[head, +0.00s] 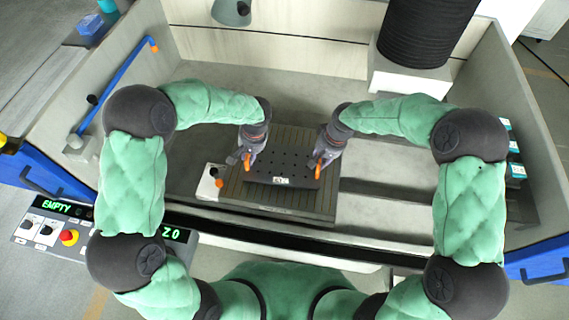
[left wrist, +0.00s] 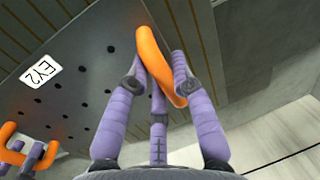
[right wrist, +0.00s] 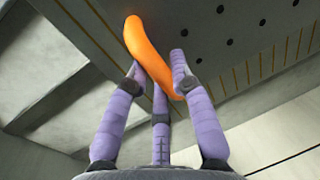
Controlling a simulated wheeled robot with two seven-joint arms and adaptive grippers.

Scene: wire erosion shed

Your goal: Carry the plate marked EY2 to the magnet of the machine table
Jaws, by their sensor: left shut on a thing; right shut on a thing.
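The plate marked EY2 (head: 282,160) is dark, with rows of holes, a white label and orange handles at its two sides. In the head view it lies over the grooved magnet (head: 285,207); I cannot tell whether it rests on it or hangs just above. My left gripper (head: 247,158) is shut on the left orange handle; the left wrist view shows the fingers around the handle (left wrist: 160,65) and the EY2 label (left wrist: 41,70). My right gripper (head: 320,160) is shut on the right orange handle (right wrist: 148,55).
The tank walls (head: 120,80) enclose the table. A black bellows column (head: 425,30) stands behind at the right. A control panel (head: 45,230) at the front left reads EMPTY.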

